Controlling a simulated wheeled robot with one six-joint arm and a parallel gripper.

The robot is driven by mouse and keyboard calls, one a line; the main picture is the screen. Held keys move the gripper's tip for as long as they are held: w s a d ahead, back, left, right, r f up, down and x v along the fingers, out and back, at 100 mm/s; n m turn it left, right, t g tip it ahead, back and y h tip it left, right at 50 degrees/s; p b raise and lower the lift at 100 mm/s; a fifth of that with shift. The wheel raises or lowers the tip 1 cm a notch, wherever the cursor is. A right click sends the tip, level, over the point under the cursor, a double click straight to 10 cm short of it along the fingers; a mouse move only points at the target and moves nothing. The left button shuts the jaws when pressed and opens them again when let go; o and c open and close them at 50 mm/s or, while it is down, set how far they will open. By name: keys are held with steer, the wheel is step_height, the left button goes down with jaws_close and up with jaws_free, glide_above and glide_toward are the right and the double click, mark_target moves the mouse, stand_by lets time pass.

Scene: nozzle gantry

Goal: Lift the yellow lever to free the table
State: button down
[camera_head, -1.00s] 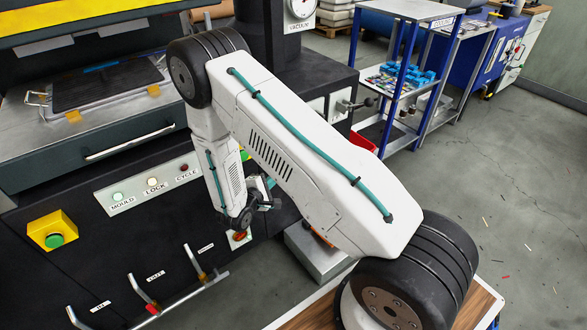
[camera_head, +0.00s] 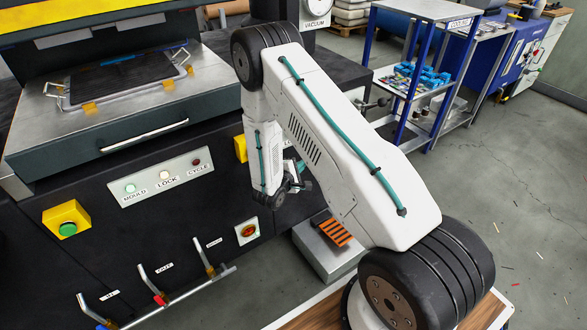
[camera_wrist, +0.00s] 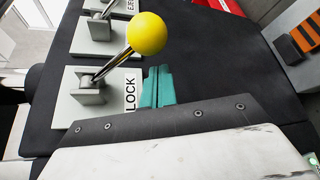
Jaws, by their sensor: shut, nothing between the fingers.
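In the wrist view a lever with a yellow ball knob (camera_wrist: 146,33) and a metal rod rises from a grey bracket (camera_wrist: 84,97) labelled LOCK. The rod slants up to the right in the picture. My gripper (camera_wrist: 158,87) shows as teal fingers, shut and empty, below the knob in the picture; no contact with the lever shows. In the head view my gripper (camera_head: 294,172) is partly hidden behind my forearm, and I cannot make out the yellow-knobbed lever. The machine's metal table (camera_head: 217,82) carries a dark framed mould at the left.
A second lever bracket (camera_wrist: 92,36) stands beyond the LOCK bracket. Several hooked levers (camera_head: 157,285) stick out of the machine's lower front. A grey box with an orange slotted block (camera_head: 336,232) stands near my base. Blue-framed shelves (camera_head: 407,105) stand behind, with open floor to the right.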

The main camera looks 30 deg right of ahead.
steer(key=shift+s+d+r, duration=0.2)
steer(key=shift+s+r, duration=0.1)
steer(key=shift+s, duration=0.35)
steer(key=shift+s+r, duration=0.3)
steer(key=shift+r+n, duration=0.1)
steer(key=shift+n, duration=0.2)
step_height(320, 180, up, 14)
steer(key=s+n+g+y, duration=0.1)
steer(key=n+g, duration=0.5)
steer(key=shift+s+f+n+y, duration=0.2)
steer(key=shift+n+y, duration=0.1)
steer(key=shift+n, duration=0.1)
stand_by(0.5)
